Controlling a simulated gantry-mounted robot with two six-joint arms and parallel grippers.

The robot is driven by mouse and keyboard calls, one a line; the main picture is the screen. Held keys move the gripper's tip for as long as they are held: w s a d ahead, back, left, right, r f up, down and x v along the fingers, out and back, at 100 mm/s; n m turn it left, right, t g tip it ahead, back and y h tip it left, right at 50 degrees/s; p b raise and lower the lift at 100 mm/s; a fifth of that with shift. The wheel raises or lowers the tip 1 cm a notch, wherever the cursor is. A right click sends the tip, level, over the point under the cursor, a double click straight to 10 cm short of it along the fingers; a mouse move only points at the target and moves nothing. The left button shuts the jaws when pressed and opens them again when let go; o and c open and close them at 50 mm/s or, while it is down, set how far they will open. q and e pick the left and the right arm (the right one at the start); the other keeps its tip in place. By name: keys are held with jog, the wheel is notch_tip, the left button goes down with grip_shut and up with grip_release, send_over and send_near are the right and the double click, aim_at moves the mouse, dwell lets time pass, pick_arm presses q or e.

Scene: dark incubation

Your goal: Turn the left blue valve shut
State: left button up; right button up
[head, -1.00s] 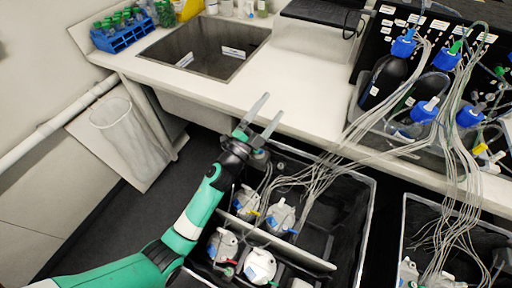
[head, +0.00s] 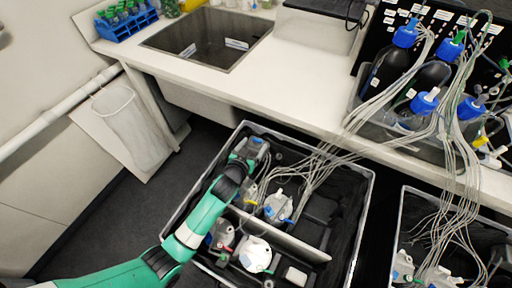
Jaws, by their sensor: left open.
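Several white-capped vessels stand in a black bin (head: 368,190) on the floor. One vessel (head: 277,204) at the right of the back pair carries a small blue valve (head: 288,220) on its front. The vessel (head: 250,191) to its left shows a yellow piece and is partly covered by my left arm. Which blue part is the left valve, and its handle position, I cannot tell. My left gripper (head: 252,147) is over the back left corner of the bin, behind the vessels and apart from the blue valve. It is open; its fingertips are hardly distinguishable. My right gripper is not seen.
Thin tubes run from the vessels up to blue-capped dark bottles (head: 391,65) on the bench (head: 230,90). A divider (head: 300,245) splits the bin. A second bin (head: 404,215) stands at right. A sink (head: 205,38) and blue tube rack (head: 127,25) are at the back left.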

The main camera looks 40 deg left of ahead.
aim_at(257, 141)
pick_arm(q)
jog(key=b+x, duration=0.1)
jog(key=x, duration=0.1)
jog(key=shift+w+a+f, duration=0.15)
jog(key=shift+w+f, duration=0.05)
jog(key=shift+f, duration=0.1)
jog(key=shift+w+a, duration=0.1)
jog(key=shift+w, duration=0.1)
jog(key=shift+r, duration=0.1)
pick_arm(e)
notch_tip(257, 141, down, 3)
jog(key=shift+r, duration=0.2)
pick_arm(q)
grip_shut()
jog(key=shift+s+r+m+h+p, duration=0.1)
jog(key=shift+m+h+p, duration=0.35)
jog(key=shift+p, duration=0.45)
jog(key=shift+m+h+p, duration=0.35)
jog(key=shift+h+p, duration=0.2)
jog(key=shift+t, duration=0.3)
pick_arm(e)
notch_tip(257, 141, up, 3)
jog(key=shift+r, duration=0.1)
